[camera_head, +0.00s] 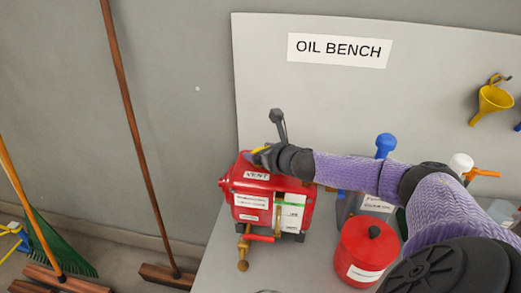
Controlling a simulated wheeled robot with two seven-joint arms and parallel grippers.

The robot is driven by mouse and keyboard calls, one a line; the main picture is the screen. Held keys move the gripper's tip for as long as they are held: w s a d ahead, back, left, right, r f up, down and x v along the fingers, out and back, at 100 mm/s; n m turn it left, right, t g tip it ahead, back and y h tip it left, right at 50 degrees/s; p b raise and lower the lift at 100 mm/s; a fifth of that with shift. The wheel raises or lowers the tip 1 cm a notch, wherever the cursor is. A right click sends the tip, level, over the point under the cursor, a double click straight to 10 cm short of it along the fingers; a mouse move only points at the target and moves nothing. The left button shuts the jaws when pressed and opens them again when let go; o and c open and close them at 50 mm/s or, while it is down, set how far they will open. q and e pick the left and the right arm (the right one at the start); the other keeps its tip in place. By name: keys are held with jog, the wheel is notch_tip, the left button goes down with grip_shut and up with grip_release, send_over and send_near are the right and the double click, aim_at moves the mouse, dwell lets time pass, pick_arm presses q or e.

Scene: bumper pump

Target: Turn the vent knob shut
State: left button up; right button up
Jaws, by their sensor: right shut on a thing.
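A red pump tank (245,190) with a VENT label stands on the grey bench. My right arm reaches in from the lower right, and my right gripper (262,151) is at the top of the tank, just above the VENT label. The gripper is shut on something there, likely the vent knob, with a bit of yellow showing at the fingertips. The knob itself is mostly hidden by the gripper. A dark lever (279,122) stands up behind the gripper. My left gripper is not in view.
A red lidded can (366,250) stands right of the tank, under my forearm. A blue-topped item (386,143) and a white-topped bottle (461,163) stand behind my arm. A yellow funnel (493,99) hangs on the back panel. Brooms (137,140) lean at the left.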

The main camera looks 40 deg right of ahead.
jog(key=shift+r+m+h+p, duration=0.2)
jog(key=shift+m+h+p, duration=0.4)
jog(key=shift+h, duration=0.1)
jog(key=m+g+h+p, duration=0.2)
jog(key=m+h+p, duration=0.2)
jog(key=shift+h, duration=0.3)
jog(key=shift+f+m+g+h+p, duration=0.1)
jog(key=shift+m+g+h+p, duration=0.3)
jog(key=shift+m+g+h, duration=1.1)
jog(key=shift+m+h, duration=0.3)
jog(key=shift+m, duration=0.3)
jog(key=o, duration=1)
jog(key=shift+p, duration=0.3)
